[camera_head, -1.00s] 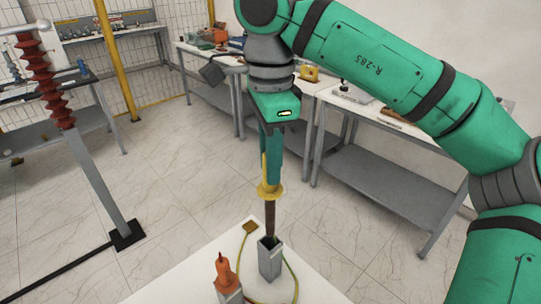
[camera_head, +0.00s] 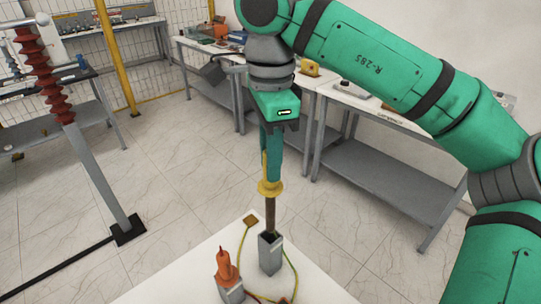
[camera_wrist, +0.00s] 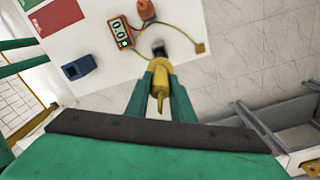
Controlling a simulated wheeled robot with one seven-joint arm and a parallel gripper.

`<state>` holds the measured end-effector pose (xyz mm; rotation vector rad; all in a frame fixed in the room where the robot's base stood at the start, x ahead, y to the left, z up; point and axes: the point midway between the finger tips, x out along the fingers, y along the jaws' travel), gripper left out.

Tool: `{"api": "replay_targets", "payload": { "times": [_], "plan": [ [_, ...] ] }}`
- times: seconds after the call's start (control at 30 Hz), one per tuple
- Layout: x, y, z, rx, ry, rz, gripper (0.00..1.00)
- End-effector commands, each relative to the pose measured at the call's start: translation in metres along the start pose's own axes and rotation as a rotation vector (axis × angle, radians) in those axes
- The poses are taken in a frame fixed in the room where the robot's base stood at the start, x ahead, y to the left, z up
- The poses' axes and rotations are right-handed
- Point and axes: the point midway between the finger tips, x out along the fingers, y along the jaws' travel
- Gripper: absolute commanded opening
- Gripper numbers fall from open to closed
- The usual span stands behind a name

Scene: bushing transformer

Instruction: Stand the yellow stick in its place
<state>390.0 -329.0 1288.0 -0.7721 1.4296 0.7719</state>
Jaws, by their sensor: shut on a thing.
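My gripper (camera_head: 270,165) is shut on the yellow stick (camera_head: 270,187), which has a wide yellow collar and a dark brown lower rod. The stick is held upright above the white table. The rod's lower end meets the open top of a grey square holder (camera_head: 270,254); its tip is hidden by the holder's rim, so I cannot tell how deep it sits. In the wrist view the yellow stick (camera_wrist: 159,85) is between my green fingers, with the dark holder opening (camera_wrist: 158,47) just beyond it.
A yellow cable (camera_head: 292,262) curves around the holder. The wrist view shows a meter (camera_wrist: 119,32) and a blue box (camera_wrist: 78,67) on the white table (camera_wrist: 100,84). Workbenches stand behind.

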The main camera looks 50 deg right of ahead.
Motion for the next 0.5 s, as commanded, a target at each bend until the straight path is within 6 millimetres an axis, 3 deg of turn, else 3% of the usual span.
{"api": "replay_targets", "payload": {
  "times": [0.5],
  "plan": [
    [0.015, 0.000, 0.000, 0.000, -0.001, 0.000, 0.00]
  ]
}}
